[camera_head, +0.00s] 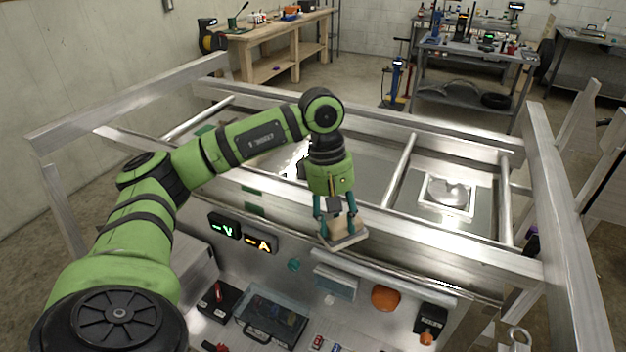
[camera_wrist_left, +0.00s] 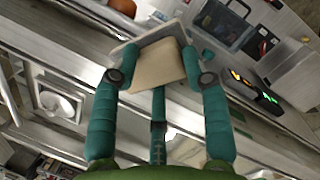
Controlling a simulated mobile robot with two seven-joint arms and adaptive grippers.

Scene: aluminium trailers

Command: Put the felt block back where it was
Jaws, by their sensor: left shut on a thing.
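The felt block (camera_head: 343,241), beige with a pale grey edge or base, is held at the end of my left gripper (camera_head: 336,212), above the workbench area by the aluminium rail. The left gripper's teal fingers point down and are shut on it. In the left wrist view the felt block (camera_wrist_left: 155,64) sits tilted between the fingers of the left gripper (camera_wrist_left: 153,72). The fingers hide parts of its sides. My right gripper is not in view.
Below the block, a metal surface holds a grey-blue block (camera_head: 336,281), an orange rounded object (camera_head: 385,297), a black box (camera_head: 431,319) and a clear-lidded case (camera_head: 272,318). Two lit meters (camera_head: 225,227) sit to the left. Aluminium trailer rails (camera_head: 450,262) run close behind.

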